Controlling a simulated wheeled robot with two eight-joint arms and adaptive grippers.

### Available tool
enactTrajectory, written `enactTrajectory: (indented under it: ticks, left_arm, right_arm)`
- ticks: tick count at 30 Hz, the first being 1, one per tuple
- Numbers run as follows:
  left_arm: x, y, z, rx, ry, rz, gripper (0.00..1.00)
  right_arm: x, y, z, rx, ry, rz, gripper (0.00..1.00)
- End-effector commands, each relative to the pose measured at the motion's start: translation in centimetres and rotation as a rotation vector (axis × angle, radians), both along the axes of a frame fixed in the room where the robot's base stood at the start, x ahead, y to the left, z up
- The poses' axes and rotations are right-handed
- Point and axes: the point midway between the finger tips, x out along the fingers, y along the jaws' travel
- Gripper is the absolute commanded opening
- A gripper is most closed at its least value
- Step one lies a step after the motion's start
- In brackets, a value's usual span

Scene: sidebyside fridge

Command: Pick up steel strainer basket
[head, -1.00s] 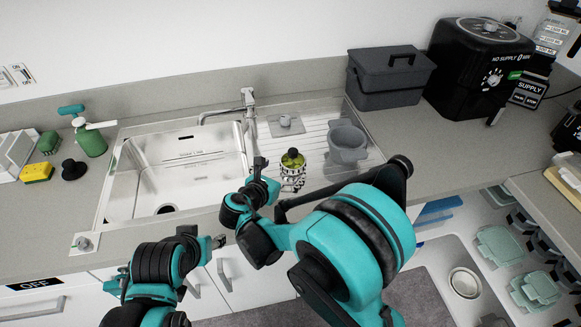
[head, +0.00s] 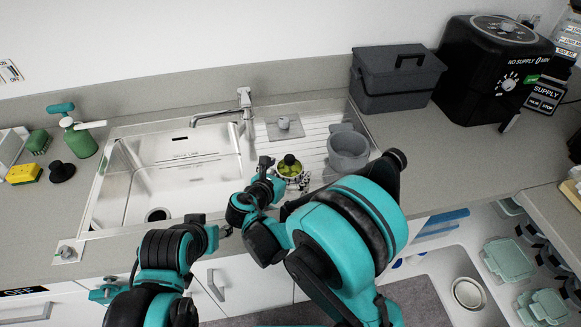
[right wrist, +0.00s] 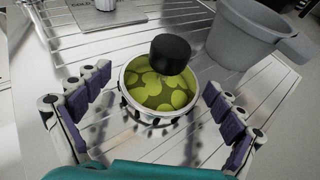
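The steel strainer basket (head: 290,166) stands on the ribbed drainboard right of the sink bowl. In the right wrist view the basket (right wrist: 129,101) is a round metal cup with a yellow-green inside and a black knob on top.
A grey pot (head: 348,148) stands close right of the basket. A small grey square plate with a knob (head: 285,127) lies behind it. The faucet (head: 222,113) reaches over the sink bowl (head: 178,168). A dark lidded box (head: 396,82) stands behind.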

Motion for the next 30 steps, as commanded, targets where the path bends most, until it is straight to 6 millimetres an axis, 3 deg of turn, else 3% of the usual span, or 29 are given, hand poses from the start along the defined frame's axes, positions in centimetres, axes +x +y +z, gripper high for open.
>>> enactTrajectory:
  ticks: [1,6,7,17,25,30]
  left_arm:
    - [0.0,0.0,0.0,0.000,0.000,0.000,0.48]
    - [0.0,0.0,0.0,0.000,0.000,0.000,0.48]
    - [0.0,0.0,0.0,0.000,0.000,0.000,0.48]
    - [0.0,0.0,0.3,0.000,0.000,0.000,0.48]
    - [0.0,0.0,2.4,0.000,0.000,0.000,0.48]
    - [0.0,0.0,3.6,0.000,0.000,0.000,0.48]
  right_arm:
    - [0.0,0.0,0.0,0.000,0.000,-0.001,0.73]
    - [0.0,0.0,0.0,0.001,0.001,-0.001,0.28]
    - [0.0,0.0,0.0,0.001,0.001,-0.001,0.26]
    - [0.0,0.0,0.5,0.001,0.001,-0.001,0.26]
    - [0.0,-0.1,4.5,0.000,0.000,-0.001,0.26]
    - [-2.0,-3.5,6.8,0.000,0.000,-0.003,0.26]
